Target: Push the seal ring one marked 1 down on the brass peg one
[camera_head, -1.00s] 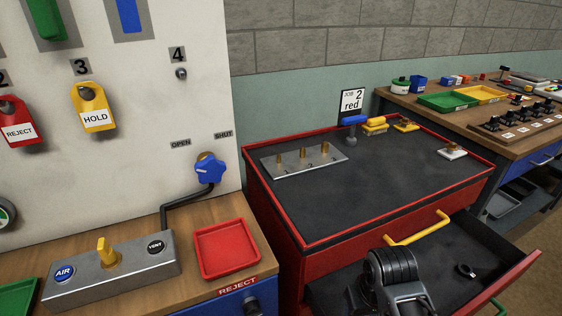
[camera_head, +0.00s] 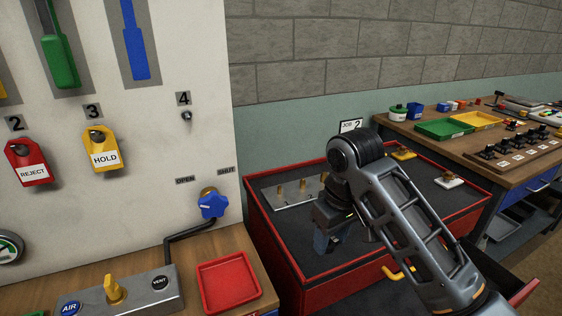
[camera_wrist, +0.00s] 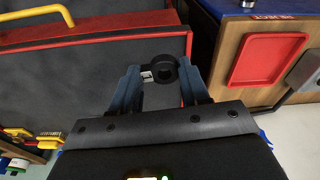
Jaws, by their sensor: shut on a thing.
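The seal ring (camera_wrist: 173,61), black with a small white label on its side tab, is between the fingertips of my gripper (camera_wrist: 160,77) in the wrist view. I cannot read its mark. In the head view my gripper (camera_head: 331,240) hangs above the dark top of the red cart, in front and to the right of the peg plate; the ring cannot be made out there. Three brass pegs stand on the steel plate (camera_head: 266,196): left (camera_head: 280,193), middle (camera_head: 303,187) and right (camera_head: 324,180). The right end of the plate is hidden by my arm. No peg number is legible.
A yellow drawer handle (camera_head: 398,272) sticks out at the front. A red tray (camera_head: 227,284) and a blue valve knob (camera_head: 212,205) are at left.

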